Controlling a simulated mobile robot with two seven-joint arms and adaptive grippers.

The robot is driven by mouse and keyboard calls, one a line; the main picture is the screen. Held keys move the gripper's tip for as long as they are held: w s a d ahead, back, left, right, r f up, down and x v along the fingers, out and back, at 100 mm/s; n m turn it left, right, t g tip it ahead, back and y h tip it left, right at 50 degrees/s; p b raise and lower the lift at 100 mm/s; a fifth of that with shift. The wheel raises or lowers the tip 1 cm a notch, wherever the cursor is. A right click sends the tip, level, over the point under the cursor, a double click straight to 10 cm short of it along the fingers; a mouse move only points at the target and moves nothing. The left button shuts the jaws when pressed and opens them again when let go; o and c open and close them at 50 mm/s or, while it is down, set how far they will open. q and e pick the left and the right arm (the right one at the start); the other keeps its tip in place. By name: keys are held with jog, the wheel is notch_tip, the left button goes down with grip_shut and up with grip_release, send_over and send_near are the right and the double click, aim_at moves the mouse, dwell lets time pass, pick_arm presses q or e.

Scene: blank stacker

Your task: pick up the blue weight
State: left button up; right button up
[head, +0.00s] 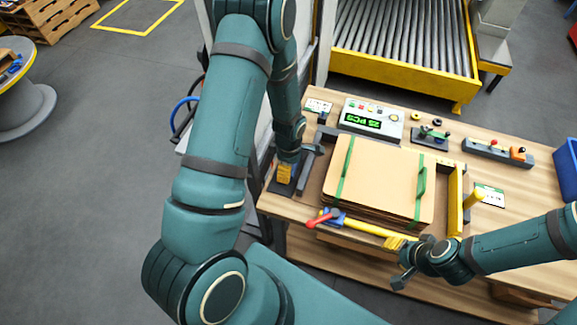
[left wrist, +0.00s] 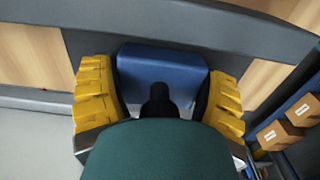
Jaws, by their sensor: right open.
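The blue weight (left wrist: 160,75) shows in the left wrist view as a blue block between my left gripper's yellow finger pads, with a dark post in front of it. The pads lie close along both its sides; whether they press on it I cannot tell. In the head view my left gripper (head: 286,172) is low at the left edge of the bench, by a dark holder, and I cannot make out the weight there. My right gripper (head: 396,262) is open at the bench's front edge, near a yellow bar (head: 365,228).
A stack of tan sheets with green straps (head: 375,175) fills the middle of the wooden bench (head: 540,185). A counter box (head: 371,117) stands behind it. A red-and-blue handled tool (head: 325,217) lies in front. A roller conveyor (head: 400,45) is beyond; a blue bin (head: 567,170) is at right.

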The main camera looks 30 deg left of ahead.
pick_arm(q)
jog(key=shift+c, duration=1)
jog(key=shift+r, duration=0.15)
